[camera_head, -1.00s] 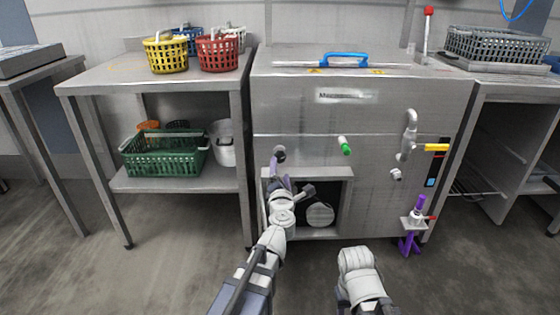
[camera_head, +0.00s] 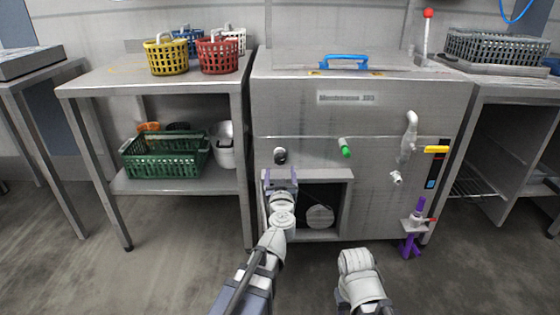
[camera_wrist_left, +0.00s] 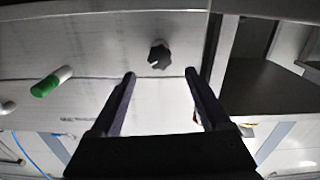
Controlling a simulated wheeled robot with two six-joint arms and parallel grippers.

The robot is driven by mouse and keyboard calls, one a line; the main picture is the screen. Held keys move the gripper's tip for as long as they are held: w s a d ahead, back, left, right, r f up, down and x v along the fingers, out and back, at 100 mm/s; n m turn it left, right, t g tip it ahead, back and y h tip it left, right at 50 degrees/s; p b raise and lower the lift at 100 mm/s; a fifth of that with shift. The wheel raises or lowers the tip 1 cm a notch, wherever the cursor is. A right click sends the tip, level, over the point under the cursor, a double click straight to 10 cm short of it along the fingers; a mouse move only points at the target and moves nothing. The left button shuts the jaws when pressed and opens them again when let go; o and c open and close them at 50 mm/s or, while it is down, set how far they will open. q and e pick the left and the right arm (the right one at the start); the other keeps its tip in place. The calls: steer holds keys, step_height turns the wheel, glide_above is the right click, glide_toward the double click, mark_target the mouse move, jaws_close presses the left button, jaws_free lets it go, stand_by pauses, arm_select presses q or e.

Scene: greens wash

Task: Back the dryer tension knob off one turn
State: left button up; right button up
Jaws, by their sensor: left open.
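The dark tension knob (camera_head: 280,155) sits on the left of the steel machine's front, above the open bay. It shows as a black lobed knob (camera_wrist_left: 159,55) in the left wrist view. My left gripper (camera_head: 280,174) is open and empty just below the knob in the head view. In the left wrist view its two fingers (camera_wrist_left: 160,74) point at the knob, one to each side, with the knob a little beyond the tips and apart from them. My right arm shows at the lower right of the head view; its gripper cannot be seen.
A green-tipped handle (camera_head: 344,147) sticks out right of the knob. The open bay (camera_head: 319,190) holds a round pale part. A tap (camera_head: 409,135), a yellow lever (camera_head: 436,149) and a purple clamp (camera_head: 412,225) are farther right. A basket shelf (camera_head: 75,90) stands left.

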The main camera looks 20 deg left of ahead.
mark_target(280, 160)
arm_select(q)
steer(key=x, duration=0.8)
steer(key=shift+s, duration=0.1)
jaws_close()
stand_by(0.7)
